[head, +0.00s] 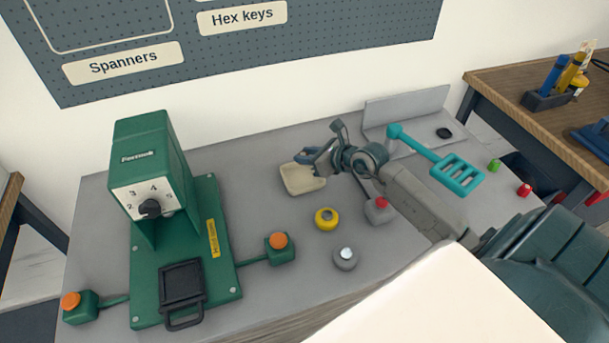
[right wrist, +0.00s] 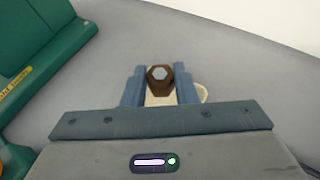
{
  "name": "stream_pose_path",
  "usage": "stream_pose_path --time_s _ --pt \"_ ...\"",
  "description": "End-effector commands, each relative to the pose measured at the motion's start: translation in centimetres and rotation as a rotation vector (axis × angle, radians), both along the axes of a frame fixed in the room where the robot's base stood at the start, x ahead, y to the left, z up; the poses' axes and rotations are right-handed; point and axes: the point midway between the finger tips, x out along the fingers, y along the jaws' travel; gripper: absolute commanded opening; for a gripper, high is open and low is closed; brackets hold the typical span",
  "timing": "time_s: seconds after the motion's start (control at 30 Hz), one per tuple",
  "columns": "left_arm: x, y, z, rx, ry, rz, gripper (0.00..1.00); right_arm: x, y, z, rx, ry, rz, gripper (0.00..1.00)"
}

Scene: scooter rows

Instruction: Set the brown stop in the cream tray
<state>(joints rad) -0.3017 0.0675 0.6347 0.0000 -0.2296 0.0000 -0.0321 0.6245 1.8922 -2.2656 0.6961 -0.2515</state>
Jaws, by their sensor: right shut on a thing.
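The brown stop (right wrist: 159,85), with a pale hexagonal centre, sits between the two blue fingers of my right gripper (right wrist: 160,88) in the right wrist view. The gripper is shut on it. In the head view my right gripper (head: 310,160) is over the back part of the cream tray (head: 304,181), and the stop cannot be made out there. The tray also shows behind and below the stop in the right wrist view (right wrist: 202,93), partly hidden by the fingers. I cannot tell whether the stop touches the tray. My left gripper is not in view.
A green press (head: 155,190) stands left on the grey bench. A yellow ring (head: 326,218), a grey round piece (head: 345,259) and a grey block with a red top (head: 379,209) lie in front of the tray. A teal slotted tool (head: 456,175) is at right.

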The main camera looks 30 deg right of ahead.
Motion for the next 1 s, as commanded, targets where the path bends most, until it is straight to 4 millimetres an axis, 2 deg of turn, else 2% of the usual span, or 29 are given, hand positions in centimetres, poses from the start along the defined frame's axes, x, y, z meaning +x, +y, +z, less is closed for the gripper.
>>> stream_pose_path --time_s 0.1,0.27,0.47,0.9,0.93,1.0 --pt "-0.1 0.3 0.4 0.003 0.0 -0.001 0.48 -0.1 0.1 -2.0 0.004 0.004 -0.001 0.04" --pt "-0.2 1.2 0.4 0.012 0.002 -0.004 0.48 0.0 0.1 -3.4 0.002 0.002 0.0 0.04" --pt "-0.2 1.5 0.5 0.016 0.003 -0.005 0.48 0.0 0.1 -6.2 0.002 0.002 0.001 0.04" --pt "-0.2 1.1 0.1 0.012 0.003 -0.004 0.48 0.0 0.1 -7.1 0.0 0.0 0.002 0.04" --pt "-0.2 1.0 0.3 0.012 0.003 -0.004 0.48 0.0 0.1 -6.9 0.0 0.0 0.002 0.32" --pt "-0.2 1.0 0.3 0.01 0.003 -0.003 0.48 0.0 0.1 -6.9 0.0 0.0 0.002 0.46"
